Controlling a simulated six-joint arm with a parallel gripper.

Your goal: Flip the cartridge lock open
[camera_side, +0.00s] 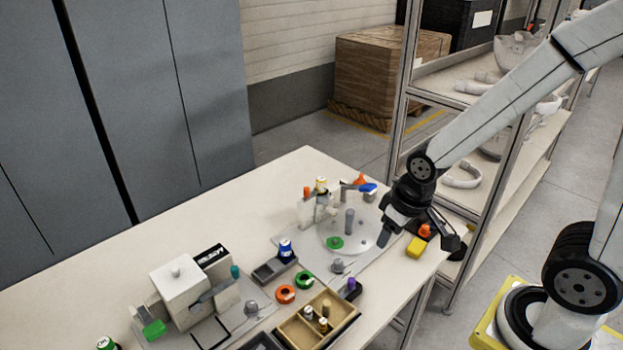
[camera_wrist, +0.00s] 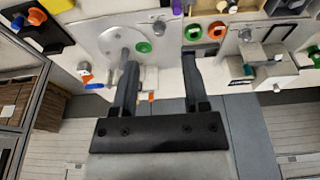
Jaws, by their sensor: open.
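I cannot tell for sure which part is the cartridge lock. A fixture with a white upright body (camera_side: 310,210) stands at the back of a grey plate on the table, with a blue-tipped lever (camera_side: 367,187) at its right. The blue lever also shows at the left in the wrist view (camera_wrist: 86,79). A second fixture, a pale block (camera_side: 183,290) with a green-tipped handle (camera_side: 154,330), stands at the left. My gripper (camera_side: 425,243) is open over the table's right end; in the wrist view its fingers (camera_wrist: 160,62) are apart with nothing held.
On the plate are a round disc (camera_side: 375,232) with a grey post and a green ring (camera_side: 335,243). An orange ring (camera_side: 285,294), a green ring (camera_side: 304,280) and a wooden divided box (camera_side: 292,333) lie nearer. A yellow block (camera_side: 416,247) sits beside my gripper. Shelving stands behind.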

